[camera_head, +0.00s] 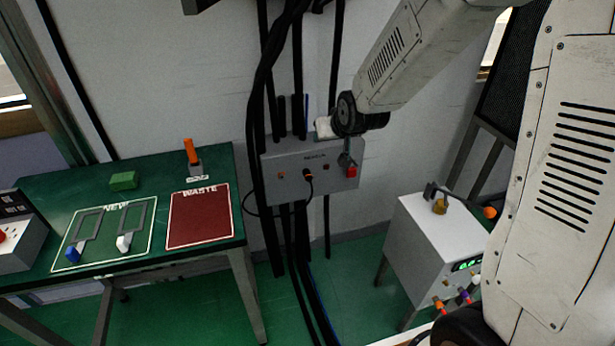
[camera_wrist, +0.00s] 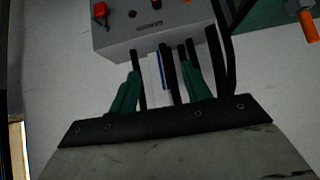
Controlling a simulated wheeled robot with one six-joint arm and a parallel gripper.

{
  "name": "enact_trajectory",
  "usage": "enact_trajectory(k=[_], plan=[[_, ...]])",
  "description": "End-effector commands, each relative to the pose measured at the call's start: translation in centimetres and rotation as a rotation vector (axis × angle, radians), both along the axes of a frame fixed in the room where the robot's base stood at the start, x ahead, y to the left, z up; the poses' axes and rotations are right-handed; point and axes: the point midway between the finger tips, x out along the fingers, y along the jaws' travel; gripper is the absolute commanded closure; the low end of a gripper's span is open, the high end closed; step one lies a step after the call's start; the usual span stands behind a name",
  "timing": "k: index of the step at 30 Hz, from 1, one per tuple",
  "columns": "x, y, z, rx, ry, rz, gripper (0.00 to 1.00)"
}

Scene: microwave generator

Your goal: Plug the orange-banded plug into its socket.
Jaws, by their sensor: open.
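A plug with an orange band (camera_head: 308,174) and a black cable is at the front of the grey wall box (camera_head: 268,164) in the head view. I cannot tell how deep it sits. Another orange connector (camera_head: 438,302) shows on the front of the white unit at lower right. In the wrist view the grey wall box (camera_wrist: 118,40) is at the top, beyond my fingertips. My gripper (camera_wrist: 163,65) is open, its two green fingers apart with dark cables and a blue line seen between them.
A red button (camera_head: 352,172) is on the box's right side. Thick black cables (camera_head: 262,110) run along the wall. A green table (camera_head: 80,178) with a red waste mat (camera_head: 200,225) stands at left. The white unit (camera_head: 412,222) stands at right. Green floor lies between.

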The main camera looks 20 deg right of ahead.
Motion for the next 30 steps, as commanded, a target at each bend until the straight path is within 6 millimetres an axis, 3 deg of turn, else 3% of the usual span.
enact_trajectory(k=[1,6,12,16,21,25,30], plan=[[1.7,0.2,-2.2,0.0,-0.033,-0.001,0.52],[6.5,0.6,-7.8,0.001,-0.203,-0.008,0.52],[9.2,0.9,-15.0,-0.004,-0.403,-0.014,0.52],[9.1,1.1,-19.6,-0.01,-0.53,-0.015,0.52],[7.4,1.2,-24.1,-0.017,-0.668,-0.014,0.52],[6.1,1.2,-26.0,-0.02,-0.736,-0.014,0.52],[5.4,1.2,-26.8,-0.021,-0.773,-0.013,0.52]])
